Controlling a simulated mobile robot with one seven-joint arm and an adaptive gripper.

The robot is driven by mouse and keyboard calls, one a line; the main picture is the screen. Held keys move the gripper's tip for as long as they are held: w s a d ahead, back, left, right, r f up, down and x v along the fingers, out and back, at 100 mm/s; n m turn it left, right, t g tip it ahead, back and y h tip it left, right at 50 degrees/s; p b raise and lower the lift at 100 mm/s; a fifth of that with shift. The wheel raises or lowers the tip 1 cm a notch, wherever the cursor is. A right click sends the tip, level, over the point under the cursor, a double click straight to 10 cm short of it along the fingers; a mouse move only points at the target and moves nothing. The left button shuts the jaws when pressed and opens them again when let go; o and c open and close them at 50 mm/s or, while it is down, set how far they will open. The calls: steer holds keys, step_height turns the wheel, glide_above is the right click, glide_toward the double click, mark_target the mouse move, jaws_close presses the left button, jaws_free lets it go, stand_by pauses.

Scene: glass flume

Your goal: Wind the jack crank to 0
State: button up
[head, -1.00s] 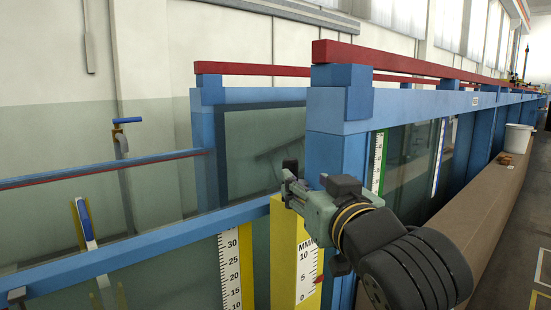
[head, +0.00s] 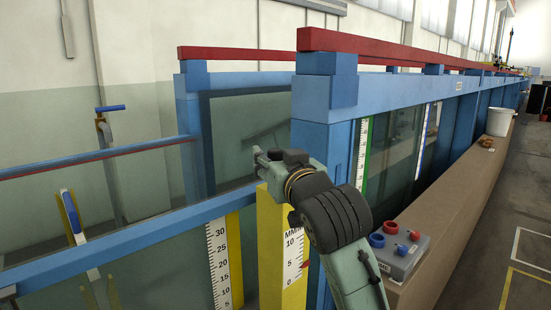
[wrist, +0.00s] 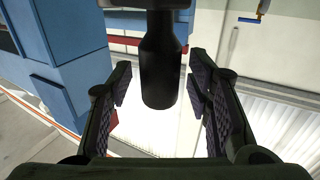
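My gripper (wrist: 158,92) is open in the wrist view, one finger on each side of a black cylindrical grip (wrist: 160,60), with thin gaps visible. The grip hangs from a grey part at the top edge and looks like the crank's handle. In the head view my gripper (head: 262,158) is above the yellow jack post (head: 272,245), at the blue frame's near end. The crank is not clear there; my wrist covers that spot. The post's white MM scale (head: 293,262) shows 10 near its top, with a red pointer (head: 305,264) lower down, its reading too small to tell.
A grey control box (head: 402,255) with blue and red knobs sits on the brown ledge (head: 450,215) at right. A white bucket (head: 500,121) stands farther along. The blue frame post (head: 322,150) is close beside my wrist. Blue rails (head: 120,245) cross at left.

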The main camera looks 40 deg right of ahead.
jaws_close()
stand_by(0.3)
stand_by(0.4)
